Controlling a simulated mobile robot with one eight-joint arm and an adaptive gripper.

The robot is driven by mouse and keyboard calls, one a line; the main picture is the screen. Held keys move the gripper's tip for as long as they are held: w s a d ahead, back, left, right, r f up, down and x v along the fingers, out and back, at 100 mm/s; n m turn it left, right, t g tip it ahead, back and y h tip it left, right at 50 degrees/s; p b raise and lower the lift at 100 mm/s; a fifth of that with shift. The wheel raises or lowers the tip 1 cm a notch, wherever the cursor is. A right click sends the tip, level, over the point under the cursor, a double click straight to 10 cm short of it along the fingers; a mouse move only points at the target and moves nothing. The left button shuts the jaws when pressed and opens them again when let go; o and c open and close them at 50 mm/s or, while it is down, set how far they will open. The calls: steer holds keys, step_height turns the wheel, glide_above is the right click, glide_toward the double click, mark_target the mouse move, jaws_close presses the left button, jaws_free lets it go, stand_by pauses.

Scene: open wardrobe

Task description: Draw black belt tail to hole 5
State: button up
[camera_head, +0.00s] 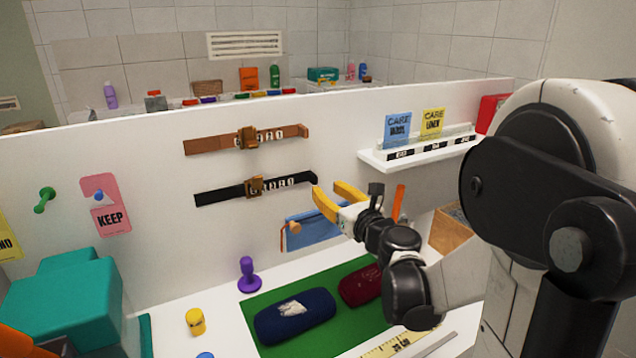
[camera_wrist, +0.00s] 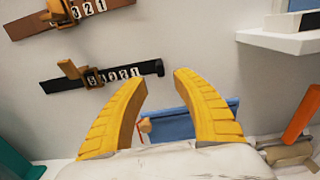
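A blue cloth (camera_head: 308,232) hangs on a wooden peg below my gripper. A white shelf (camera_head: 385,162) with cards juts out at the right. A green mat (camera_head: 345,336) with blue and dark red rolls lies below, and a purple knob stands beside it.

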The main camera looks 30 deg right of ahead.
steer(key=s, duration=0.4)
stand_by(0.4)
steer(key=s+a+f+n+g+y, duration=0.2)
steer(key=s+a+n+g, duration=0.1)
steer(key=a+n, duration=0.55)
steer(key=s+a+f+n+g+y, duration=0.2)
steer(key=s+a+n+g, duration=0.1)
steer(key=a+n, duration=0.6)
steer(key=s+f+n+g+h, duration=0.2)
steer(key=s+n, duration=0.5)
steer(key=n, duration=0.2)
steer(key=s+f+n+g+h, duration=0.2)
steer(key=s+f+n+g, duration=0.1)
steer(key=s+n, duration=0.4)
steer(key=shift+s+f+n, duration=0.25)
steer(key=shift+s+n, duration=0.05)
steer(key=shift+n, duration=0.95)
steer(key=shift+a, duration=0.1)
